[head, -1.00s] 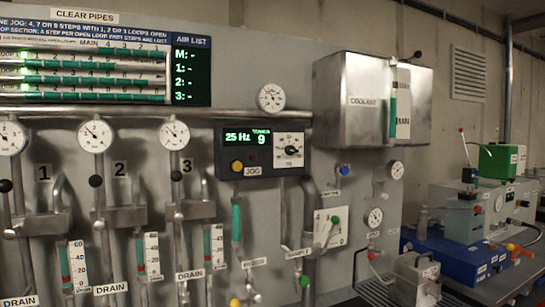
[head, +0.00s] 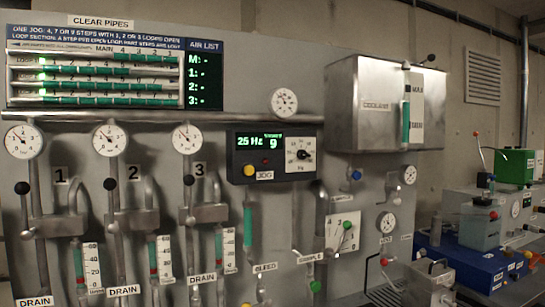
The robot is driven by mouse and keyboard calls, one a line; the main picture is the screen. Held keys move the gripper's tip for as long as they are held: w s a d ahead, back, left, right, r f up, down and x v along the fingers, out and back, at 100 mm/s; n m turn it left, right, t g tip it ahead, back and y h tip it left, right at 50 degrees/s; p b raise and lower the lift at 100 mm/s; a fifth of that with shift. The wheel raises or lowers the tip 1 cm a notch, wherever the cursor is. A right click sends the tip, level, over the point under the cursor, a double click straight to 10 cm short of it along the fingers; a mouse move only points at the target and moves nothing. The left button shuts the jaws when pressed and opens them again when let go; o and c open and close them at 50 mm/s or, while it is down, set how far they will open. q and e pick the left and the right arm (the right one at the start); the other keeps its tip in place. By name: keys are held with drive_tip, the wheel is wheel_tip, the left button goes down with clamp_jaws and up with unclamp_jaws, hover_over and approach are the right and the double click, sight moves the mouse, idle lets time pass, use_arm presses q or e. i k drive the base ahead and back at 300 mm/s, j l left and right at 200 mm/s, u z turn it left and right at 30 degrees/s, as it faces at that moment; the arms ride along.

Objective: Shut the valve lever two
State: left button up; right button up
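Valve lever two, with a black ball knob (head: 110,184), stands on the pipe just left of the label 2 (head: 133,172) in the head view. Its knob is up at about the height of the label, and the lever looks close to upright along the pipe. Lever one, with a similar black knob (head: 22,188), is to its left by the label 1 (head: 60,175). Lever three is by the label 3 (head: 199,169); its position is hard to tell. Neither of my grippers is in view.
Round gauges (head: 110,139) sit above the levers, and sight tubes (head: 152,255) stand below. A jog control box (head: 271,155) is right of lever three. A metal coolant tank (head: 352,105) juts from the wall. Benchtop equipment (head: 478,250) fills the lower right.

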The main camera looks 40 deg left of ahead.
sight(110, 184)
drive_tip(key=k+j+u, duration=0.1)
drive_tip(key=u, duration=2.15)
